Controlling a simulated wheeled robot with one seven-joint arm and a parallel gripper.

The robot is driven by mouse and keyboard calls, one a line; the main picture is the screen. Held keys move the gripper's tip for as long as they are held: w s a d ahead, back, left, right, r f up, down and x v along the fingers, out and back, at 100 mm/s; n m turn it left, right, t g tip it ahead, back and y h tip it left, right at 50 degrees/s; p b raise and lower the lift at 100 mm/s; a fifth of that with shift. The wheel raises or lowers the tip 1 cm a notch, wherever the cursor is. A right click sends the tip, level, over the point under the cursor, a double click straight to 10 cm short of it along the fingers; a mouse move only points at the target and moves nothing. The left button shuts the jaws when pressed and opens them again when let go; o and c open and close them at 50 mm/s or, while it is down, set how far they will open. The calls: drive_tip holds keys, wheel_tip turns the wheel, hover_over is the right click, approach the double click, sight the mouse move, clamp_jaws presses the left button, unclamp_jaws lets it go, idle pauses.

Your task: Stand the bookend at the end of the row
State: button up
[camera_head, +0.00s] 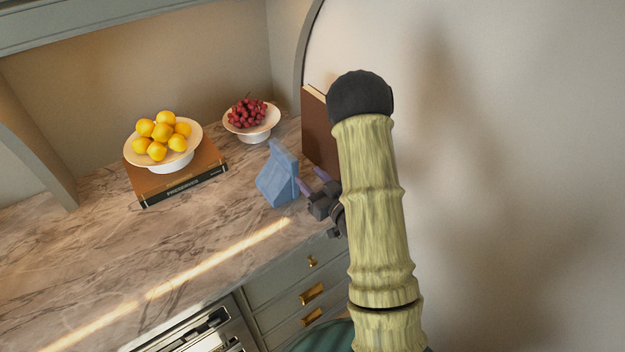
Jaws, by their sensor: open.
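A blue bookend (277,178) stands on the marble counter near its front right part, with a pointed upper part and a broader lower part. A tall brown book (318,134) stands upright behind it to the right, by the wall; my arm hides its right side and any books beyond. My gripper (312,180) is open, its two purple fingertips just right of the bookend and in front of the brown book. I cannot tell whether a fingertip touches the bookend. Nothing shows between the fingers.
A white bowl of yellow fruit (183,163) sits on stacked books (193,184) at left. A white bowl of red fruit (252,134) stands behind the bookend. The marble counter (100,270) is clear at front left. Drawers (285,278) lie below its edge.

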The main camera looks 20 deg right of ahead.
drive_tip(key=shift+w, duration=0.1)
drive_tip(key=s+a+r+m+g+h, duration=0.1)
drive_tip(key=s+a+g+h, duration=0.1)
drive_tip(key=s+g, duration=0.5)
drive_tip(key=s+a+r+m+g+h, duration=0.1)
drive_tip(key=s+r+m+g+h, duration=0.1)
drive_tip(key=s+g, duration=0.5)
drive_tip(key=s+h, duration=0.1)
drive_tip(key=s, duration=0.3)
drive_tip(key=shift+s+a+m+g+h, duration=0.25)
drive_tip(key=shift+a+m+g+h, duration=0.05)
drive_tip(key=shift+a, duration=0.05)
idle(0.7)
